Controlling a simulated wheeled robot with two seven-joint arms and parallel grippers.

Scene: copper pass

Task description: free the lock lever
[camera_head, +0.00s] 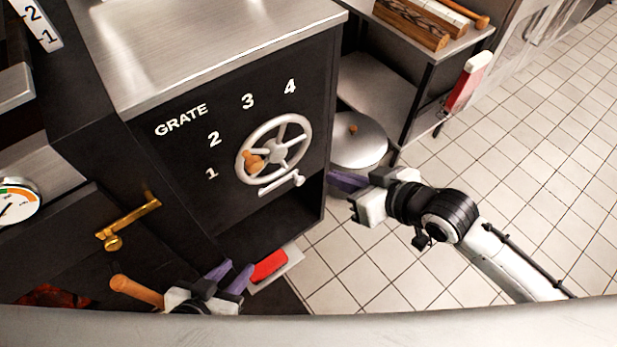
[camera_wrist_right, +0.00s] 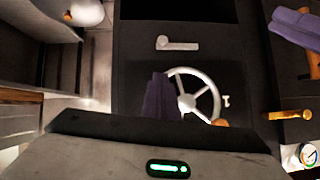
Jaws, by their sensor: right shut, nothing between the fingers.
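A pale lever (camera_head: 282,183), which looks like the lock lever, sits just below the spoked handwheel (camera_head: 281,122) on the dark front panel. In the right wrist view the lever (camera_wrist_right: 178,44) lies about level, and the wheel (camera_wrist_right: 208,104) is partly behind my fingers. My right gripper (camera_head: 345,181) is shut and empty, right of the lever and apart from it in the head view. Its purple fingers (camera_wrist_right: 161,97) point toward the panel. My left gripper (camera_head: 231,274) is low at the front, its purple fingers spread, below the lever and away from it.
The panel reads GRATE with numbers 1 to 4 around the wheel, which has a wooden knob (camera_head: 253,162). A brass handle (camera_head: 130,222) is at left. A red block (camera_head: 269,265) lies low near my left gripper. A round lid (camera_head: 357,147) and shelf stand right; tiled floor is clear.

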